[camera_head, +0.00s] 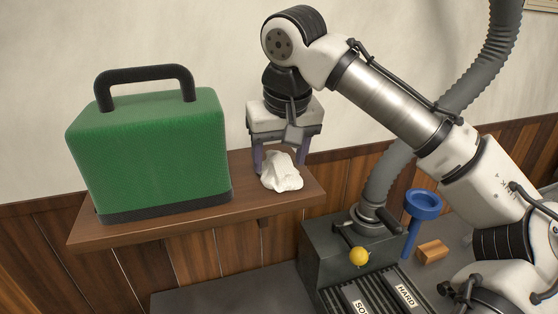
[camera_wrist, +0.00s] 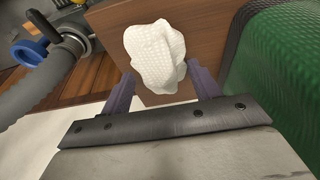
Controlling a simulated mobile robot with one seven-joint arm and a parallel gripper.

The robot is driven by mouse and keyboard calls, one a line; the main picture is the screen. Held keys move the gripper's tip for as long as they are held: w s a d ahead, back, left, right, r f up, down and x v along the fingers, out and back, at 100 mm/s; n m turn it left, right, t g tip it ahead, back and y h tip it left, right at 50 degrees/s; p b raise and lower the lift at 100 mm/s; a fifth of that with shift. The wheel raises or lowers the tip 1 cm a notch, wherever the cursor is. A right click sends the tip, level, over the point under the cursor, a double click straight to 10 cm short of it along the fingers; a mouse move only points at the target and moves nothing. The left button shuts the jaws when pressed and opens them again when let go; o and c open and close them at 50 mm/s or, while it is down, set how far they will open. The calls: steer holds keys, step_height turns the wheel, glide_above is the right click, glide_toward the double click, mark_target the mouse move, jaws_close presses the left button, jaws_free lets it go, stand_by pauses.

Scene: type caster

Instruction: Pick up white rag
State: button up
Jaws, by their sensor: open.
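The white rag (camera_head: 282,172) lies crumpled on the right part of a brown wooden shelf (camera_head: 200,222). My gripper (camera_head: 280,168) points down at the rag with its two purple fingers spread. In the head view one finger is left of the rag and the other is at its right, behind it. In the wrist view the rag (camera_wrist: 155,55) shows just beyond and between the fingertips (camera_wrist: 160,85). The gripper is open and holds nothing. Whether a finger touches the rag cannot be told.
A green case (camera_head: 150,150) with a black handle stands on the shelf, left of my gripper. The wall is close behind.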

mark_target(280, 154)
steer(key=shift+f, duration=0.2)
steer(key=c, duration=1.1)
steer(key=shift+r, duration=0.1)
step_height(280, 154, up, 10)
steer(key=shift+f+b, duration=0.1)
steer(key=shift+b, duration=0.7)
